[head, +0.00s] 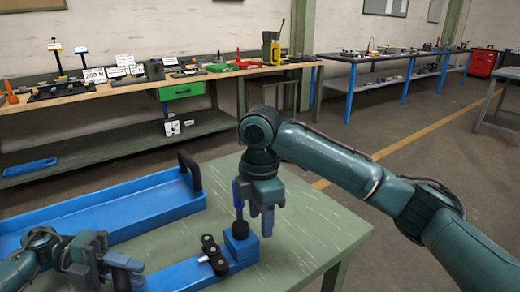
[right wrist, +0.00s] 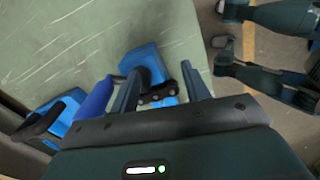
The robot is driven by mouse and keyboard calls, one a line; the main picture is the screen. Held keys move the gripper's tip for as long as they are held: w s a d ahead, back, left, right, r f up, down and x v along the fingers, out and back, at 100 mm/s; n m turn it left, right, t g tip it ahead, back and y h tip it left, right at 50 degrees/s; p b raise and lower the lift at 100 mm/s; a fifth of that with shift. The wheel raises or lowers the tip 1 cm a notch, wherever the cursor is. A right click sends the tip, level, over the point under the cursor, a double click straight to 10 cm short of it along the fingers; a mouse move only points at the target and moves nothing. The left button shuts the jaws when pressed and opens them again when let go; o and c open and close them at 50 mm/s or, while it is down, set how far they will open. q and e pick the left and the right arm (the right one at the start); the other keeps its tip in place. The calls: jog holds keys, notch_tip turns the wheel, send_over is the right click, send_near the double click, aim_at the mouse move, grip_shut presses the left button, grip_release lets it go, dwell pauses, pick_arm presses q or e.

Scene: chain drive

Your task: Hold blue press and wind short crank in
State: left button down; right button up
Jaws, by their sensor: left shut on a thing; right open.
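The blue press (head: 190,272) lies on the green table, with a raised blue block (head: 240,244) at its right end and black linked parts (head: 211,252) beside the block. My left gripper (head: 127,268) is shut on the press's left end. An upright blue handle (head: 239,193), apparently the short crank's, stands over the block above a dark round part (head: 240,229). My right gripper (head: 262,222) is open, pointing down beside the handle. In the right wrist view, the blue handle (right wrist: 97,97) is outside the fingers, left of the left finger. The block (right wrist: 146,58) shows beyond the fingertips.
A blue tray (head: 110,210) with a black handle (head: 189,170) lies behind the press on the left. The green table (head: 320,225) is clear to the right. A wooden workbench (head: 130,92) with several tools stands along the wall.

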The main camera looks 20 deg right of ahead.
jog(key=w+d+n, duration=0.2)
jog(key=w+n, duration=0.3)
jog(key=n, duration=0.7)
notch_tip(320, 180, up, 12)
jog(key=shift+a+n, duration=0.25)
jog(key=shift+n, duration=0.15)
jog(key=shift+w, duration=0.1)
pick_arm(q)
jog(key=c, duration=1.1)
grip_release()
